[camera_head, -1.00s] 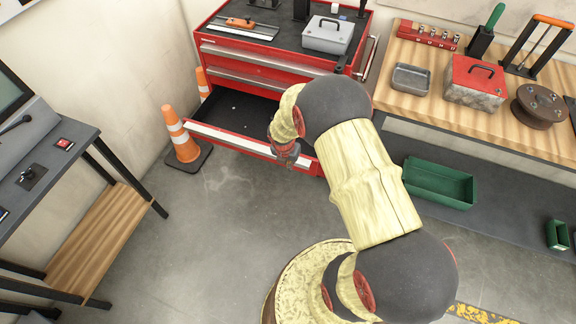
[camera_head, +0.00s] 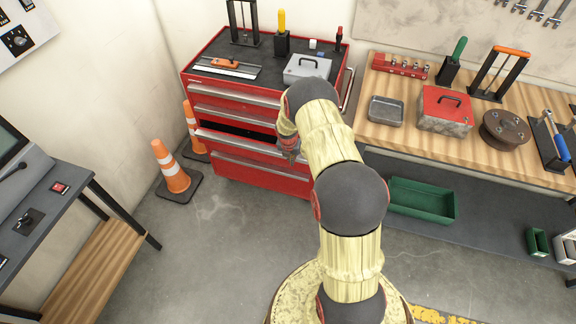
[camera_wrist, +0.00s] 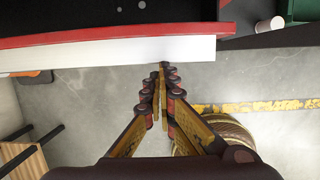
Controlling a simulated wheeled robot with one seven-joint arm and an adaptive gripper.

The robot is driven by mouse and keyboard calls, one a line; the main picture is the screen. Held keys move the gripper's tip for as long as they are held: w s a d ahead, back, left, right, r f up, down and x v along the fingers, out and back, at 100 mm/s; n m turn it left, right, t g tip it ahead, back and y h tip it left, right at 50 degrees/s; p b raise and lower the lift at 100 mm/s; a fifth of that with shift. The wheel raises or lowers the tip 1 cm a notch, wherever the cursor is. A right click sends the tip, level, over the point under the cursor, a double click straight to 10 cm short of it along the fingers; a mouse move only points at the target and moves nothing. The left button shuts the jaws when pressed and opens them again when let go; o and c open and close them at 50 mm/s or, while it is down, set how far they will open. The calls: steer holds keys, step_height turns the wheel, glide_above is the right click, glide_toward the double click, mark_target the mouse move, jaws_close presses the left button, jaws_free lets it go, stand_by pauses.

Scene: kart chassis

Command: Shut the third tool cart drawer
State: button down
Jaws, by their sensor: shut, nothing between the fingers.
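The red tool cart (camera_head: 262,178) stands against the back wall. Its third drawer (camera_head: 225,140) is slightly out, with a dark strip of its inside showing above the front. The drawers above and below it look closed. My gripper (camera_head: 290,154) is at the right part of this drawer's front, partly hidden by my arm. In the wrist view the drawer's pale front strip (camera_wrist: 110,52) and red edge cross the top. My gripper (camera_wrist: 163,68) has its fingers together and empty, with the tips at or very near that strip; contact is not certain.
Orange cones (camera_head: 170,168) stand left of the cart. A wooden workbench (camera_head: 400,80) with a green bin (camera_head: 420,200) beneath is on the right. A dark-topped table (camera_head: 50,195) is at the left. The floor before the cart is clear.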

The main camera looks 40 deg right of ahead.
steer(key=w+d, duration=0.1)
steer(key=d, duration=0.1)
steer(key=w+d+p, duration=0.1)
steer(key=w+d, duration=0.1)
steer(key=shift+w+d+f, duration=0.1)
steer(key=shift+w+d, duration=0.1)
steer(key=shift+d, duration=0.15)
steer(key=shift+w+d, duration=0.1)
steer(key=shift+w, duration=0.1)
